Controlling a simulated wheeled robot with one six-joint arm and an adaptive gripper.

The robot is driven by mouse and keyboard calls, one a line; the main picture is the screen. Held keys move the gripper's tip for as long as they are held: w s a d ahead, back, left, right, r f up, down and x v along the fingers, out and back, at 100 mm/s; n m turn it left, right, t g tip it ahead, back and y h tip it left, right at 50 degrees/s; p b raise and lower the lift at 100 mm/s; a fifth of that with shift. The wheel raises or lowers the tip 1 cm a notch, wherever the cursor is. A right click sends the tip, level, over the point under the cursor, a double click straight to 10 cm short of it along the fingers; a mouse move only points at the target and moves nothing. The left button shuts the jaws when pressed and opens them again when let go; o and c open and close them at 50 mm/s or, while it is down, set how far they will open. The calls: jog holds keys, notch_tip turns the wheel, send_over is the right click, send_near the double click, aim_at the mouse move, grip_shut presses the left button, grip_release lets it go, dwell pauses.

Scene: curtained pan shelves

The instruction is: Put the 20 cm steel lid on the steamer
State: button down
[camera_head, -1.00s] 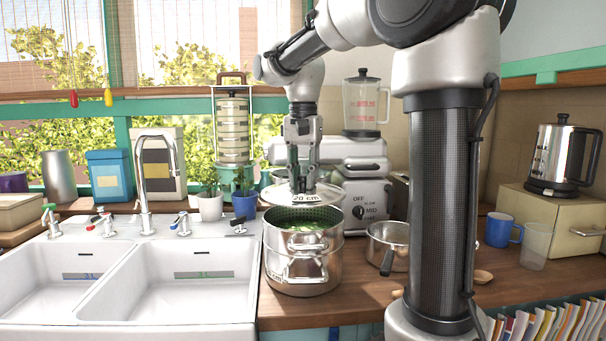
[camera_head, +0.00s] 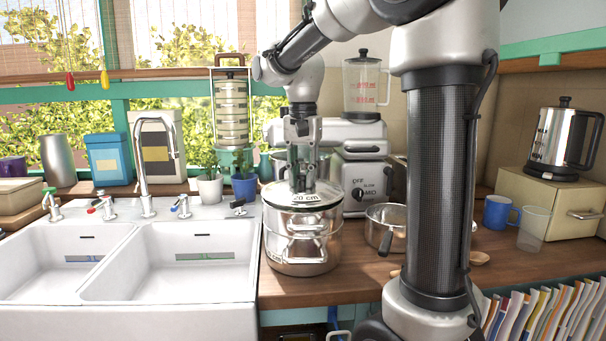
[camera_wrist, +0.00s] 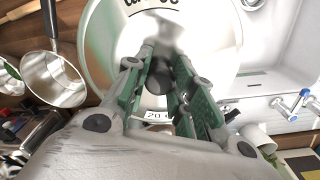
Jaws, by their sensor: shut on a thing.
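The steel lid (camera_head: 325,195), marked "20 cm", lies level on the top rim of the steel steamer (camera_head: 290,247) and covers its opening. In the wrist view the lid (camera_wrist: 215,55) fills the upper middle. My gripper (camera_head: 302,186) points straight down over the lid and is shut on its dark knob. The wrist view shows the fingers (camera_wrist: 163,88) on both sides of the knob. The steamer stands on the wooden counter just right of the sink. Its inside is hidden by the lid.
A small saucepan (camera_head: 388,222) stands close to the right of the steamer. The white double sink (camera_head: 190,262) is to the left. A blue mug (camera_head: 497,220) and measuring cup (camera_head: 534,230) stand farther right.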

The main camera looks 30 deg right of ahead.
jog(key=shift+f, duration=0.6)
dwell(0.3)
jog(key=c, duration=1.1)
grip_release()
notch_tip(320, 180, up, 12)
jog(key=shift+f, duration=0.1)
jog(key=s+f+n+t, duration=0.1)
jog(key=s+f+n, duration=0.2)
jog(key=s+f, duration=0.2)
jog(key=s+d+f+n+t, duration=0.1)
jog(key=s+f+n+t, duration=0.1)
jog(key=s+f, duration=0.3)
jog(key=s+f+n+t, duration=0.1)
jog(key=s+f+n, duration=0.3)
jog(key=s, duration=0.6)
jog(key=shift+s+d+f, duration=0.1)
jog(key=shift+s+f, duration=0.05)
jog(key=shift+f, duration=0.3)
jog(key=shift+s+d+f, duration=0.1)
jog(key=shift+s+f, duration=0.05)
jog(key=shift+f, duration=0.3)
